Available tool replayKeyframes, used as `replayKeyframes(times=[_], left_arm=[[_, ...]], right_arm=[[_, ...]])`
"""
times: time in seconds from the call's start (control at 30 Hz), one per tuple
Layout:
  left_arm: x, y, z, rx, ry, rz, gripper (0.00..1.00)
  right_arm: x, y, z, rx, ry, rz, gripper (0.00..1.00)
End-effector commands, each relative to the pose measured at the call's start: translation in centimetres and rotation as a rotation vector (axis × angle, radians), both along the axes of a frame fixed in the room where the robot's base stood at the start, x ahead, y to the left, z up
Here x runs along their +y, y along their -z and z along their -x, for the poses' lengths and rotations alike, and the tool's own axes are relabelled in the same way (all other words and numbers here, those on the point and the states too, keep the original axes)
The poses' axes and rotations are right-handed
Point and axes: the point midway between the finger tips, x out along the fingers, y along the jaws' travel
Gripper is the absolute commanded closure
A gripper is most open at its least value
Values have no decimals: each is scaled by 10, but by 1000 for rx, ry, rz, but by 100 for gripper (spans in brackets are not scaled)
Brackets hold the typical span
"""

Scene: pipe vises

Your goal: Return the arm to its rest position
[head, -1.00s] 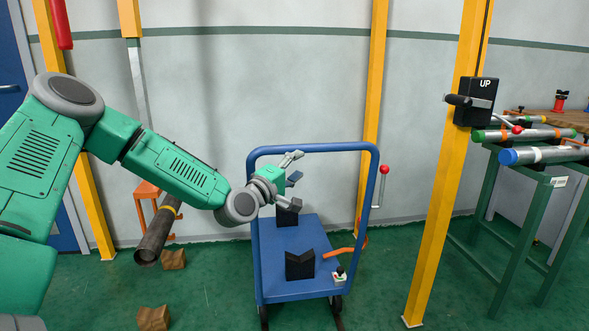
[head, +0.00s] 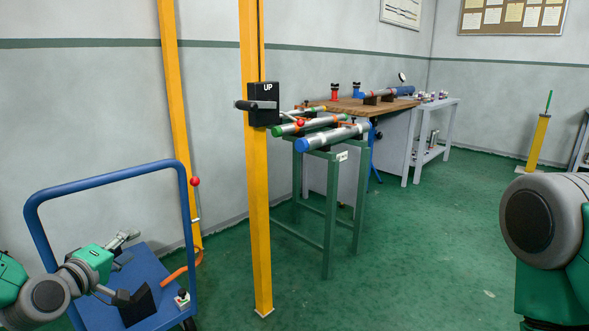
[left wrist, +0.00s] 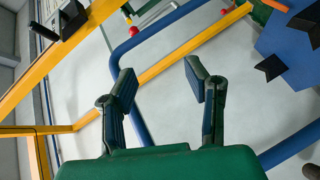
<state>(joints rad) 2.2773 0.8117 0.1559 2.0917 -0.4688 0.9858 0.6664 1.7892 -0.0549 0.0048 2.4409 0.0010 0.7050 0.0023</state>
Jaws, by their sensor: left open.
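My left gripper (head: 122,264) is at the lower left of the head view, above the blue cart (head: 112,174) and inside its handle frame as seen from here. It is open and empty. In the left wrist view its two fingers (left wrist: 160,88) stand wide apart with nothing between them. My left arm comes in low at the left edge. Part of my right arm (head: 545,225) shows at the right edge; its gripper is out of view.
A black V-block (head: 137,305) stands on the cart near my left gripper. A yellow post (head: 255,200) with a black UP box (head: 263,103) rises right of the cart. A green stand (head: 327,215) holds several pipes. Green floor in the middle right is clear.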

Motion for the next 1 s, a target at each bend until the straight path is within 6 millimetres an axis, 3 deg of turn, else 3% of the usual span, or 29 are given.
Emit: replayKeyframes(times=[0.03,0.1,0.17,0.3,0.43,0.5,0.6,0.77,1.0], left_arm=[[-28,24,16,105,67,-77,57],[-57,62,44,240,151,-185,57],[-78,91,73,352,229,-276,57],[-112,150,157,605,429,-484,57],[-125,184,245,816,628,-666,57],[-126,193,287,910,726,-748,57],[-124,198,334,1009,840,-838,57],[-119,199,371,1086,936,-910,57],[-118,200,375,1094,948,-918,57]], right_arm=[[0,-12,0,0,0,0,60],[0,-20,0,-1,0,0,60],[0,-27,0,-1,0,0,60],[0,-44,0,0,0,0,60],[0,-58,0,0,0,0,60],[0,-64,0,0,0,0,60],[0,-70,0,0,0,0,60],[0,-74,0,0,0,0,60],[0,-74,0,0,0,0,60]])
